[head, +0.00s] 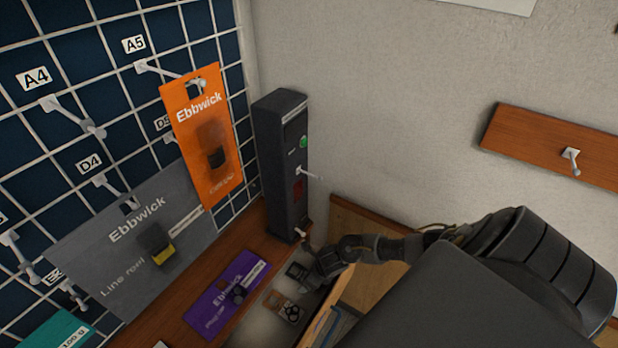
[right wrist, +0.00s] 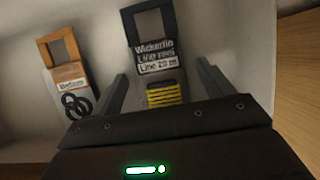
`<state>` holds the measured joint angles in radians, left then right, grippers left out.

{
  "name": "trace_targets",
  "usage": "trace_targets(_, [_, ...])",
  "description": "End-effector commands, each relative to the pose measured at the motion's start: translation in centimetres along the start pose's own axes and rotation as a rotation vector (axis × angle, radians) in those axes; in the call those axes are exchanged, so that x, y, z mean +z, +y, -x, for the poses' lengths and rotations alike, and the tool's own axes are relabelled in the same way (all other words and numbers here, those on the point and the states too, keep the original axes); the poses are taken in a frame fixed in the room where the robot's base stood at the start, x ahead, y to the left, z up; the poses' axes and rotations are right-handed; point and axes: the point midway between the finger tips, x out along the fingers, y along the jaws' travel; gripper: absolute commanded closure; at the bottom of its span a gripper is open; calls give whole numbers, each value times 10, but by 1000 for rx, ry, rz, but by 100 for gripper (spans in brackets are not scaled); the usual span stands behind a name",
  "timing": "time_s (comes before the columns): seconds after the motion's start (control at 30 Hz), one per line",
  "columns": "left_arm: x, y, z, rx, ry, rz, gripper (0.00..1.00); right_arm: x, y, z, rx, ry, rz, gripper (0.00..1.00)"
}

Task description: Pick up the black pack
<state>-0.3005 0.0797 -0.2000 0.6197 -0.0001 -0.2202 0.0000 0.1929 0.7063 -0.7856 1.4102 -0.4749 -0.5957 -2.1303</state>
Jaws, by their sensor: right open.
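The black pack (right wrist: 155,52) has a square hanging hole at its top, a label reading "Wickerlin Line reel Line 20 m" and a yellow-and-black striped reel below. It lies on a pale surface and shows small in the head view (head: 298,271), partly covered by my gripper. My right gripper (right wrist: 162,75) is open, with one finger on each side of the pack's lower part. Whether the fingers touch the pack cannot be told. In the head view the right gripper (head: 322,268) is over the pale bin. My left gripper is not in view.
An orange-brown pack (right wrist: 68,75) with black rings lies left of the black pack. A dark upright device (head: 281,165) stands behind the bin. A purple pack (head: 228,292) lies on the wooden counter. Orange (head: 208,135) and grey (head: 125,240) packs are by the wall grid.

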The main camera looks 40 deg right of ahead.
Motion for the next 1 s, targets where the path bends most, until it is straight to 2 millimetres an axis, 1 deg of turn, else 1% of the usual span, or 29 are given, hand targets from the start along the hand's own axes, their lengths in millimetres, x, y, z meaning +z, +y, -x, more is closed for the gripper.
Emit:
trace_targets(0.13, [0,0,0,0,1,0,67,0,0,0,0,0,0,20])
trace_targets(0.17, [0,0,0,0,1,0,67,0,0,0,0,0,0,23])
trace_targets(0.5, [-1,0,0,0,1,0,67,0,0,0,0,0,0,67])
trace_targets(0.53, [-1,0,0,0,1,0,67,0,0,0,0,0,0,70])
trace_targets(0.77, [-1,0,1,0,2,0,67,0,0,1,0,0,0,70])
trace_targets(0.97, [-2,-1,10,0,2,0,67,3,0,8,0,0,0,70])
trace_targets(1.0, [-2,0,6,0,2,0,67,3,2,6,0,-1,2,70])
